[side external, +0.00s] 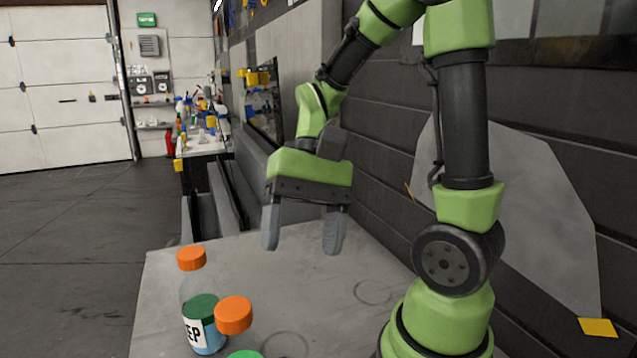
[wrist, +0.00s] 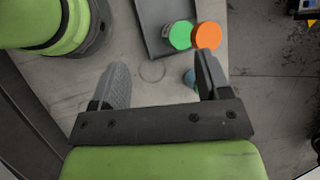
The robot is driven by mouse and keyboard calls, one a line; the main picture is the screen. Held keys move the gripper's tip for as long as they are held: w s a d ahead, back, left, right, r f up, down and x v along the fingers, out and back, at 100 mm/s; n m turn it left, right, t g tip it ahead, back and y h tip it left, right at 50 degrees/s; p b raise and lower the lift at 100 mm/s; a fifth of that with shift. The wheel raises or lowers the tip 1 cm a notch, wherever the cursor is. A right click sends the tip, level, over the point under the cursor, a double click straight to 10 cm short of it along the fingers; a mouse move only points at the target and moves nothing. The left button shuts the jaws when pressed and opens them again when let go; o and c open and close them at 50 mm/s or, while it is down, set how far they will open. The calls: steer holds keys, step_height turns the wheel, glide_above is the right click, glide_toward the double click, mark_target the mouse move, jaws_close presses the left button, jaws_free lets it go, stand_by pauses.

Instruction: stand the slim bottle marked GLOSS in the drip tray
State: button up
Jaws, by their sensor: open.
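My gripper (side external: 302,243) is open and empty, pointing down above the table; its two fingers also show in the wrist view (wrist: 162,70). A clear bottle with an orange cap (side external: 191,258) stands lower left of it. A label ending in "EP" (side external: 194,334) shows below, over blue, with dark green above; overlap hides which bottle bears it. Nearer the camera are another orange cap (side external: 233,315) and a green cap (side external: 245,354), cut off by the frame. I cannot read GLOSS anywhere. The dark grey drip tray (wrist: 153,28) shows only in the wrist view, partly hidden by caps.
The grey table (side external: 320,280) is bare below my gripper, with faint ring marks. A dark panelled wall (side external: 385,150) stands close behind it.

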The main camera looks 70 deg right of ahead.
step_height(320, 180, up, 7)
steer(key=s+a+n+t+h, duration=0.1)
steer(key=n+t+h, duration=0.3)
steer(key=t, duration=0.4)
steer(key=shift+s+a+r+n+t, duration=0.25)
steer(key=shift+s+n, duration=0.25)
steer(key=shift+s, duration=0.35)
steer(key=shift+o, duration=0.3)
steer(key=shift+f, duration=0.1)
